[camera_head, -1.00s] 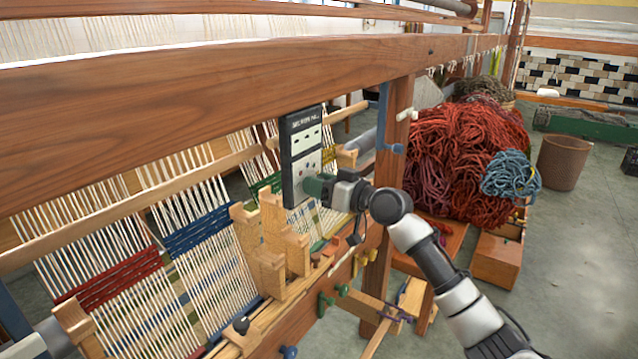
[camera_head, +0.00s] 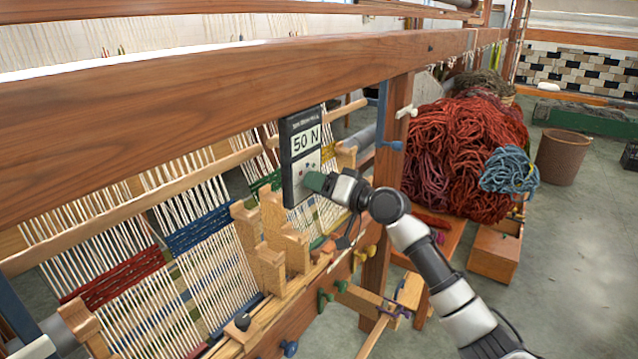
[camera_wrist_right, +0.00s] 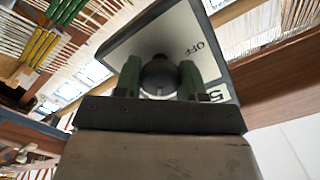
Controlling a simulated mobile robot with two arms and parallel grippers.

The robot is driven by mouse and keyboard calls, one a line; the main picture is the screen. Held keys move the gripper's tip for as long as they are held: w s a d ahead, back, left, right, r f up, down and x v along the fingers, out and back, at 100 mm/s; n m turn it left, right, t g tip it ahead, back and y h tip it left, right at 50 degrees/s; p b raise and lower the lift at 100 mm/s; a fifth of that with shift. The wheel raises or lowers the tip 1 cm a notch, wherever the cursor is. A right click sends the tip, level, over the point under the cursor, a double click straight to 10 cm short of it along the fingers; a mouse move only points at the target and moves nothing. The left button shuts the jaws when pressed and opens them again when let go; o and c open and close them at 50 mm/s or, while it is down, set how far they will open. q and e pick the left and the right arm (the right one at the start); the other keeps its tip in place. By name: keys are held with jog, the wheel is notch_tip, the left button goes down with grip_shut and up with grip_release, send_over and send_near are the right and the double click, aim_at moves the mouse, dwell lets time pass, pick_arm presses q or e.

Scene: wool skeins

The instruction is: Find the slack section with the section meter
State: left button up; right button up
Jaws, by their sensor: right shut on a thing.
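The section meter (camera_head: 292,165) is a dark box with a pale face at the loom, its display reading "50 N". In the right wrist view its face (camera_wrist_right: 205,35) shows "OFF" and part of a "5". My right gripper (camera_head: 316,182) is at the meter's lower face. In the wrist view its green fingers are shut on a round dark knob (camera_wrist_right: 159,72). The warp sections carry a red band (camera_head: 115,273), a blue band (camera_head: 203,229) and a green band (camera_head: 265,182). Slack cannot be told apart here. My left gripper is not in view.
A thick wooden beam (camera_head: 200,95) crosses above the warp. Stepped wooden blocks (camera_head: 270,250) stand in front of the meter. Red wool (camera_head: 465,150) is piled at the right, with a blue skein (camera_head: 508,170) and a brown basket (camera_head: 563,157). The floor at right is open.

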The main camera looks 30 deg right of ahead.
jog(key=shift+r, duration=0.1)
jog(key=o, duration=0.9)
jog(key=shift+s+d, duration=0.1)
jog(key=b+v, duration=0.4)
jog(key=v, duration=0.6)
jog(key=shift+s+b, duration=0.25)
jog(key=shift+b, duration=0.1)
jog(key=shift+d, duration=0.15)
